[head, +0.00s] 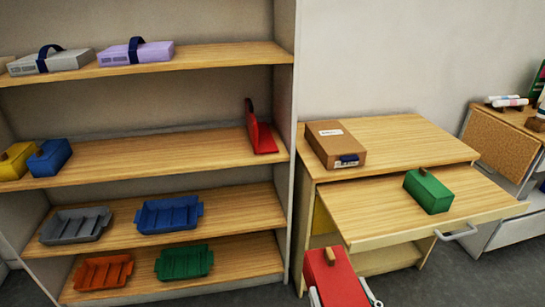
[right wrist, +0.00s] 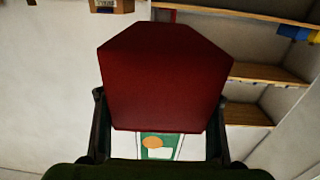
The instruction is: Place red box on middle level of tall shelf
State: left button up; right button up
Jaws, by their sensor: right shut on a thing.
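The red box (head: 337,279) with a brown handle on top is at the bottom centre of the head view, in front of the drawer table. My right gripper (head: 342,297) is shut on it, with a finger on each side. In the right wrist view the red box (right wrist: 165,72) fills the middle between the dark fingers (right wrist: 160,125). The tall shelf (head: 288,120) stands on the left of the head view, with several boards. One of its middle boards (head: 160,153) holds a yellow box, a blue box and a red bookend. My left gripper is out of view.
The yellow box (head: 17,160) and blue box (head: 50,157) are at that board's left end; the red bookend (head: 260,130) is at its right. Between them is bare. Trays fill lower boards. A pulled-out drawer (head: 385,205) with a green box (head: 428,190) juts out beside the shelf.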

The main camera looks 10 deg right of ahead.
jog(key=w+a+r+n+g+y, duration=0.2)
jog(key=w+a+n+g+y, duration=0.2)
jog(key=a+y, duration=0.4)
jog(key=w+a+r+n+g+y, duration=0.3)
jog(key=w+a+n+g+y, duration=0.1)
jog(key=a+n+y, duration=0.4)
jog(key=shift+a+n+g, duration=0.3)
jog(key=shift+a+g, duration=0.15)
jog(key=shift+g, duration=0.45)
